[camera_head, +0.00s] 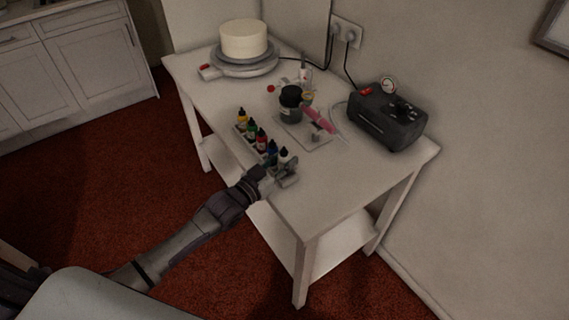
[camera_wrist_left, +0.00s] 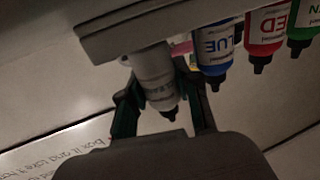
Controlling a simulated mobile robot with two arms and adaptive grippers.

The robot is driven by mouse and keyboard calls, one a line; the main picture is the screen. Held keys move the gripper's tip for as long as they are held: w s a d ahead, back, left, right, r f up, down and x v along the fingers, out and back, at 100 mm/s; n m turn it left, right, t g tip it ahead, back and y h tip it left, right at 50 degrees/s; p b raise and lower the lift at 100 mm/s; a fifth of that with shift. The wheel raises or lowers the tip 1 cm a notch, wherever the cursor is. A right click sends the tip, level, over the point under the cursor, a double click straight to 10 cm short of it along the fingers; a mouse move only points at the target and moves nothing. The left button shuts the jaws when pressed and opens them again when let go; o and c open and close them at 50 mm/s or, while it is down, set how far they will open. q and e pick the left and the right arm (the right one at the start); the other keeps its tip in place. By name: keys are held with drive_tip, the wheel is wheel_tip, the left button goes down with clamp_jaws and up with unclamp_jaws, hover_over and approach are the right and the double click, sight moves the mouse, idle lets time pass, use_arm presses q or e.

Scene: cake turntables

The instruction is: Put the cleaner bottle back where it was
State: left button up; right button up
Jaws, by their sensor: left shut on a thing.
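The white cleaner bottle (camera_head: 283,156) with a dark tip stands at the near end of the bottle rack (camera_head: 238,127). In the left wrist view, which looks upside down, the cleaner bottle (camera_wrist_left: 152,72) is between the two fingers of my left gripper (camera_wrist_left: 160,108). My left gripper (camera_head: 284,171) is shut on it. The bottle's base meets the edge of the rack (camera_wrist_left: 125,25) in that view; I cannot tell whether it is fully seated. Blue (camera_head: 272,150), red (camera_head: 262,141), green and yellow bottles line the rack beside it. My right gripper is not in view.
A grey machine with a gauge (camera_head: 387,117) stands at the back right of the white table (camera_head: 325,190). A tray (camera_head: 312,139) holds a dark jar and a pink tool. A cake (camera_head: 243,38) sits on a turntable at the far end. The near right tabletop is clear.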

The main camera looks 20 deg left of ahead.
use_arm(q)
drive_tip(key=shift+f, duration=0.75)
drive_tip(key=shift+f, duration=0.2)
drive_tip(key=o, duration=0.5)
